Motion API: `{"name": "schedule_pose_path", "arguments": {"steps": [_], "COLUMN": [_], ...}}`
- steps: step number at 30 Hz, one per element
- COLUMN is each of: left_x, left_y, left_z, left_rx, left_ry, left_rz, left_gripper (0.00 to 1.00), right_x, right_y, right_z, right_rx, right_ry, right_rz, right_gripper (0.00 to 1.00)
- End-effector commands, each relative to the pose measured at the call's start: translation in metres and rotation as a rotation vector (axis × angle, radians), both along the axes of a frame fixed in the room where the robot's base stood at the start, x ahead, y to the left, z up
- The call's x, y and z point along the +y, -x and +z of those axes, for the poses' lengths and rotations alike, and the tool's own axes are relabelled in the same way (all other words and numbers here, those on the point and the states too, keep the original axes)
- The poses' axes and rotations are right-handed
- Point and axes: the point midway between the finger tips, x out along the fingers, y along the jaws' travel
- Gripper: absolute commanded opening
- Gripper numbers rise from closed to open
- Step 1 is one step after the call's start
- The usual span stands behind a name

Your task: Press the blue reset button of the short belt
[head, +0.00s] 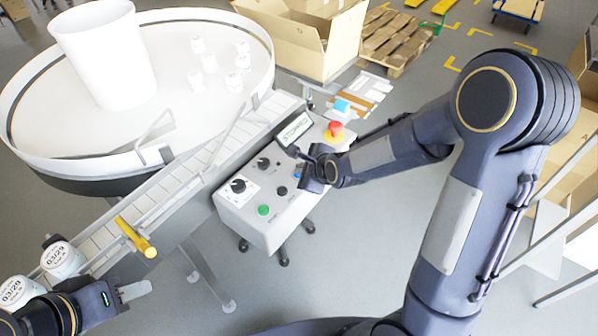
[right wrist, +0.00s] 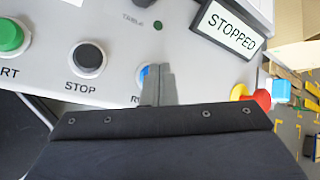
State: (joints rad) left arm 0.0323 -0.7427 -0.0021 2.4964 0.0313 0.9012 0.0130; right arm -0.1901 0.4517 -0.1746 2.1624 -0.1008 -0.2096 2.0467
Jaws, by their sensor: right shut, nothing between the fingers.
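The blue button (head: 297,175) is on the sloped white control panel (head: 237,209), beside a black button marked STOP (right wrist: 88,58). In the right wrist view only a sliver of the blue button (right wrist: 145,73) shows, the rest hidden behind my fingers. My right gripper (right wrist: 159,72) is shut and empty, its tips over the blue button; I cannot tell whether they touch it. In the head view my right gripper (head: 309,172) is at the panel's right side. The panel display (right wrist: 229,29) reads STOPPED. My left gripper (head: 134,291) is at the lower left, its opening unclear.
The panel also has a green button (head: 264,210), dark knobs (head: 238,186) and a red emergency knob (head: 334,129). The belt (head: 180,184) runs behind it from the round table (head: 40,146). White labelled jars (head: 62,259) stand at the lower left. A yellow bar (head: 136,238) crosses the belt.

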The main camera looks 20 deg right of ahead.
Motion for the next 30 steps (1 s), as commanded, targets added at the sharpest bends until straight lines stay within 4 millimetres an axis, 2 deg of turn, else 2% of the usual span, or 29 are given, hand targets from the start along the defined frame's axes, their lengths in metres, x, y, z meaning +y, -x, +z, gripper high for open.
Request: {"name": "schedule_pose_path", "arguments": {"steps": [7, 16, 26, 30], "left_x": [0.0, 0.0, 0.0, 0.0], "left_y": [0.0, 0.0, 0.0, 0.0], "left_z": [0.002, 0.012, 0.012, 0.016], "left_rx": [0.0, 0.0, 0.0, 0.0], "left_ry": [0.0, 0.0, 0.0, 0.0], "left_rz": [0.0, 0.0, 0.0, 0.0], "left_gripper": [0.36, 0.36, 0.36, 0.36], "right_x": [0.0, 0.0, 0.0, 0.0], "right_y": [0.0, 0.0, 0.0, 0.0], "right_z": [0.002, 0.018, 0.018, 0.024], "right_rx": [0.002, 0.001, 0.001, 0.0], "right_ry": [0.0, 0.0, 0.0, 0.0], "right_rz": [0.001, 0.001, 0.001, 0.0], "right_gripper": [0.0, 0.0, 0.0, 0.0]}}
